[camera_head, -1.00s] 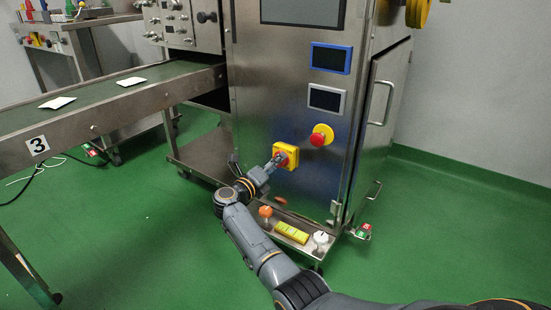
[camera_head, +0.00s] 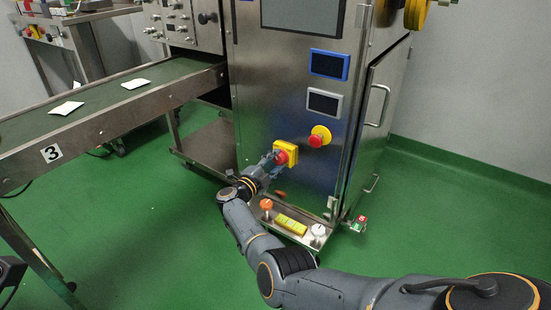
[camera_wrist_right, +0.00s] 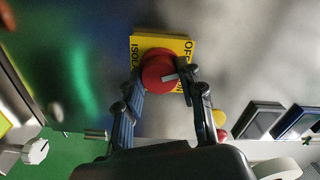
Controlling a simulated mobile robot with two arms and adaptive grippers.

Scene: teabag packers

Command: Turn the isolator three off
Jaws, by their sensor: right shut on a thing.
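The isolator is a red round knob (camera_head: 285,153) on a yellow square plate (camera_head: 292,147), on the front of the steel machine whose conveyor bears the number 3 (camera_head: 51,153). My right gripper (camera_head: 276,158) reaches it from the lower left. In the right wrist view its fingers (camera_wrist_right: 167,95) stand on both sides of the red knob (camera_wrist_right: 156,66) and are shut on it. A grey pointer mark on the knob faces right, towards the side of the yellow plate (camera_wrist_right: 150,41) with the OFF lettering; the fingers hide part of the lettering.
A red emergency button (camera_head: 316,140) on a yellow disc sits to the right of the isolator. Two small screens (camera_head: 328,65) are above. A low ledge (camera_head: 292,236) beneath holds an orange knob, a yellow block and a white knob. Green floor is free at right.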

